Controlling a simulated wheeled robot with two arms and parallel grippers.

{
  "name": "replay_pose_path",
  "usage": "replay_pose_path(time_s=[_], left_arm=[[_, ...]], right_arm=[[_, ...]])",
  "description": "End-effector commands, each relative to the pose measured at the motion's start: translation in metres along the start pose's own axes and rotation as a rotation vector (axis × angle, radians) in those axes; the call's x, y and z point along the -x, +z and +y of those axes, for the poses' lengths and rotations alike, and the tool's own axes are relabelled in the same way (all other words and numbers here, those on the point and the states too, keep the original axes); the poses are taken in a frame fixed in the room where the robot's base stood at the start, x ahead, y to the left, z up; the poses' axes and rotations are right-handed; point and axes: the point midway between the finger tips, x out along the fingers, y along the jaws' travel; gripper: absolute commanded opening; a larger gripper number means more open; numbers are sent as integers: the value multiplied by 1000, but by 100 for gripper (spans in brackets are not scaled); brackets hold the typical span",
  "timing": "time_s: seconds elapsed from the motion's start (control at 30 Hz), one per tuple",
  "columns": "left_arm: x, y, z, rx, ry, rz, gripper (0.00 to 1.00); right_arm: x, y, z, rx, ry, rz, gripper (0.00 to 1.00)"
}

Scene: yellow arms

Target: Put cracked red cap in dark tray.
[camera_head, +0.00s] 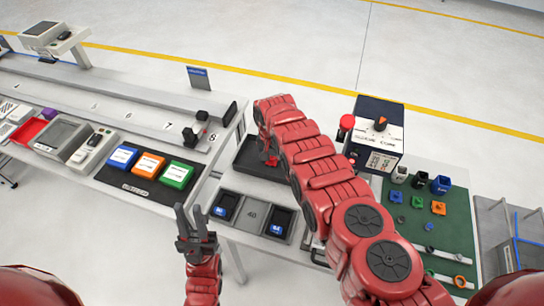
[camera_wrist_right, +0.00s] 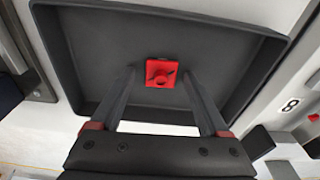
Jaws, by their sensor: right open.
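The red cap (camera_wrist_right: 161,73) has dark crack-like marks and shows in the right wrist view against the floor of the dark tray (camera_wrist_right: 95,50). My right gripper (camera_wrist_right: 158,80) is open, with one finger on each side of the cap and gaps between. Whether the cap rests fully on the tray floor is hard to tell. My left gripper (camera_head: 193,232) is open and empty, in front of the bench.
Blue, orange and green boxes (camera_head: 150,168) stand on a dark mat left of the tray. Two small bins (camera_head: 226,206) are in front of it. A box-shaped device (camera_head: 378,135) and a green mat (camera_head: 455,215) with small parts lie to the right.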

Motion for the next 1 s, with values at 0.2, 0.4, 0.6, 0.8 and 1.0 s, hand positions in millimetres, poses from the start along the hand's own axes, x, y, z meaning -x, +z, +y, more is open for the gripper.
replay_pose_path(time_s=[0.2, 0.4, 0.6, 0.8, 1.0], left_arm=[[-8, -2, 0, 0, 0, 0, 27], [-10, -2, 0, 0, 0, 0, 27], [0, 0, 0, 0, 0, 0, 27], [11, 2, 0, 0, 0, 1, 27], [-16, -3, -1, 0, 0, 1, 27]], right_arm=[[19, -2, -1, -1, -2, 0, 78], [38, -2, -1, 1, -1, 2, 78], [65, -1, 0, 0, 0, 2, 78], [92, 0, 0, 0, 0, 1, 78], [122, -1, 0, 0, -1, 1, 78]])
